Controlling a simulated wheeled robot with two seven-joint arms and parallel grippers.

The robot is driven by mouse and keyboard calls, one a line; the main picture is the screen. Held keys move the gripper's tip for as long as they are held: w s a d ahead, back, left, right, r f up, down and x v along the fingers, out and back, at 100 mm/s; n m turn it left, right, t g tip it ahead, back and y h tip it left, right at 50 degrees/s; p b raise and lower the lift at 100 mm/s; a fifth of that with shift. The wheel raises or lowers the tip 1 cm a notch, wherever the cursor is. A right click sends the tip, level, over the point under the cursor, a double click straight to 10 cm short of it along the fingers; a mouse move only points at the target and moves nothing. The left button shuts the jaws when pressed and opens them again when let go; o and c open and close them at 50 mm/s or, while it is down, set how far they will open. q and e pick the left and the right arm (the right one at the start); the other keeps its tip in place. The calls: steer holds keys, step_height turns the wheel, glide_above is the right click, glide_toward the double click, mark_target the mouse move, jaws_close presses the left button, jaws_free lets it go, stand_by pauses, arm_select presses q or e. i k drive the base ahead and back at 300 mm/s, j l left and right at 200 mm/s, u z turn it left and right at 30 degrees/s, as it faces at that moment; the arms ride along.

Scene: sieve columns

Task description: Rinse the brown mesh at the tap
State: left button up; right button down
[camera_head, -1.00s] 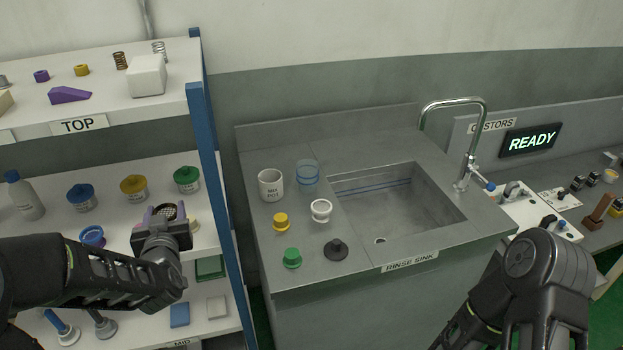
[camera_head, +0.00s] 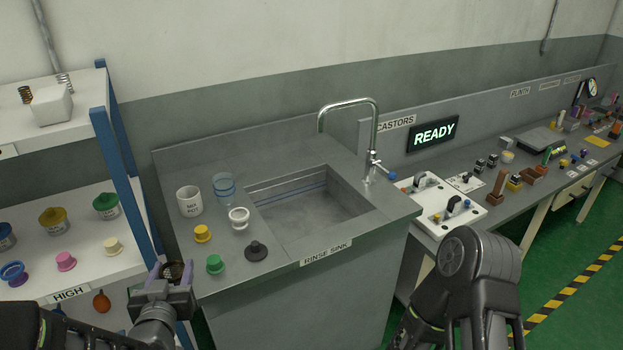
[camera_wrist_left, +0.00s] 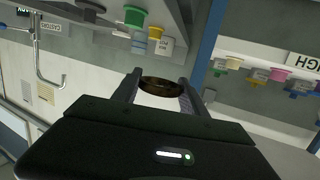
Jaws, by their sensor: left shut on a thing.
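My left gripper (camera_head: 172,272) is shut on a round brown mesh (camera_head: 176,271), held at the sink unit's left front corner, beside the shelf. The brown mesh also shows between the two fingers in the left wrist view (camera_wrist_left: 160,86). The tap (camera_head: 372,140) is a tall curved chrome pipe with a blue-tipped lever at the back right of the rinse sink (camera_head: 310,215). No water shows at its spout. My right arm comes in at the lower right, but its gripper fingers are not in view.
On the counter left of the basin stand a white pot (camera_head: 189,201), a clear blue-ringed beaker (camera_head: 224,186), a white cup (camera_head: 239,218), and yellow (camera_head: 202,233), green (camera_head: 215,264) and dark (camera_head: 256,251) pieces. A shelf post (camera_head: 125,165) stands left. The basin looks empty.

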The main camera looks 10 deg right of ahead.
mark_target(392, 177)
steer(key=j+z, duration=0.1)
steer(key=z, duration=0.35)
steer(key=i+j+z, duration=0.1)
steer(key=z, duration=0.35)
steer(key=j+z, duration=0.15)
steer(key=z, duration=0.3)
steer(key=j+z, duration=0.15)
steer(key=z, duration=0.3)
steer(key=i+j, duration=0.05)
